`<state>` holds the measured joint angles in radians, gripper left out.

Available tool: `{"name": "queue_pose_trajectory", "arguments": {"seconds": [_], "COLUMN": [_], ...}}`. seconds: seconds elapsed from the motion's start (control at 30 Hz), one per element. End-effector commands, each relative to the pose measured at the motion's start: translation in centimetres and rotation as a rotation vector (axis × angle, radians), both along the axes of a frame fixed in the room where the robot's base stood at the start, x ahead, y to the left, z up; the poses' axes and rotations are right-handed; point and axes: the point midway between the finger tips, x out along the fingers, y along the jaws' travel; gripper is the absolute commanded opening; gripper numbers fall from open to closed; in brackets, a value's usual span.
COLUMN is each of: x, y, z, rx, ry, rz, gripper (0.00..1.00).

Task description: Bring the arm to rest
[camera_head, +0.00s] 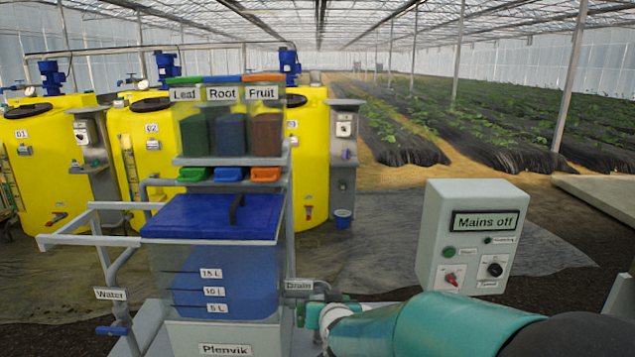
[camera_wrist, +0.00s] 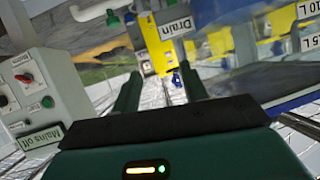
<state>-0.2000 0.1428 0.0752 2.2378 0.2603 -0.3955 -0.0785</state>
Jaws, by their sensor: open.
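My gripper shows in the wrist view (camera_wrist: 161,84) with its two dark green fingers apart and nothing between them. In the head view my teal arm reaches in from the lower right, and its end is low beside the tank's right side, near the Drain label (camera_head: 298,285). The fingers are small and partly hidden there. In the wrist view the Drain label (camera_wrist: 174,24) is beyond the fingertips, on a pale pipe. I cannot tell the exact gap between fingers and pipe. A green handle (camera_wrist: 112,18) is near the top of that view.
The clear mixing tank (camera_head: 213,265) has a blue lid (camera_head: 212,214) and blue liquid. The grey control box (camera_head: 471,237) reads "Mains off" and stands right of my arm's end. Leaf, Root and Fruit containers (camera_head: 230,134) sit above the tank. Yellow tanks (camera_head: 45,165) stand behind.

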Motion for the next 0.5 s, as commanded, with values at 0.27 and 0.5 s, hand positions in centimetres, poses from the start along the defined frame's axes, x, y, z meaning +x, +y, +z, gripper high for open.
{"name": "queue_pose_trajectory", "arguments": {"seconds": [0.27, 0.5], "x": [-7.9, -16.6], "y": [-4.8, -8.9], "z": [4.8, 6.7], "rx": [-0.047, -0.096], "ry": [0.195, 0.377], "rz": [0.018, 0.0], "gripper": [0.44, 0.44]}}
